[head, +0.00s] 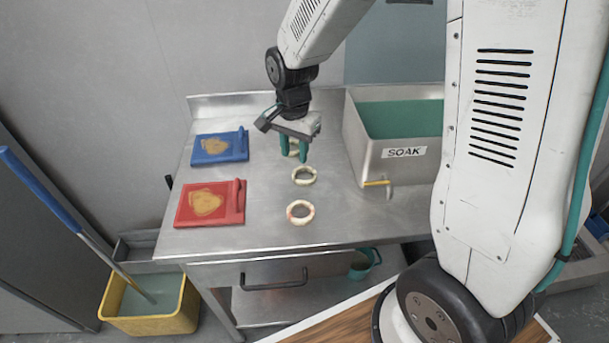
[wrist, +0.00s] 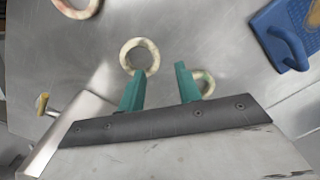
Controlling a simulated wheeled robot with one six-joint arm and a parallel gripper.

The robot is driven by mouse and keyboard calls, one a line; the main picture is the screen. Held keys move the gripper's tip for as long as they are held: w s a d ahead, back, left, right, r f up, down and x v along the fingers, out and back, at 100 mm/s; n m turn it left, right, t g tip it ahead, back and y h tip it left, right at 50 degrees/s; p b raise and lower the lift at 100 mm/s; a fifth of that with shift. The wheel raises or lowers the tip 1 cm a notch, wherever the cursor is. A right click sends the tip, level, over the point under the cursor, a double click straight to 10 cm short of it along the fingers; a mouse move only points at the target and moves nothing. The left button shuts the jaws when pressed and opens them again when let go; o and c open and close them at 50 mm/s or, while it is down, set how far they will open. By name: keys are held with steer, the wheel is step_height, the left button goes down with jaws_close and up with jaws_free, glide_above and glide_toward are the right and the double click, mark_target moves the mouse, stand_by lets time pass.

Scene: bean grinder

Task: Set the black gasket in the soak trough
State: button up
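Three pale cream rings lie in a row on the steel table; none looks black. The nearest ring (head: 300,221) has reddish patches, the middle ring (head: 303,183) is plain cream, and the far ring (head: 294,154) is partly hidden by my gripper (head: 293,161). In the wrist view, the far ring (wrist: 209,84) is partly behind the right finger, and the middle ring (wrist: 127,50) is beyond the left finger. My gripper's teal fingers (wrist: 160,70) are apart with nothing held between them. The steel soak trough (head: 365,158), labelled SOAK, stands right of the rings and contains green liquid.
A blue board (head: 207,158) and a red board (head: 230,213), each with a tan patch and a handle, lie left of the rings. A yellow-handled tap (head: 376,183) juts from the trough's front. A yellow bucket (head: 150,322) stands on the floor at left.

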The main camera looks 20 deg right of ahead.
mark_target(296, 169)
steer(key=f, duration=0.4)
steer(key=shift+s+d+f, duration=0.1)
steer(key=shift+s+f, duration=0.1)
steer(key=shift+f, duration=0.1)
jaws_close()
steer(key=shift+r, duration=0.2)
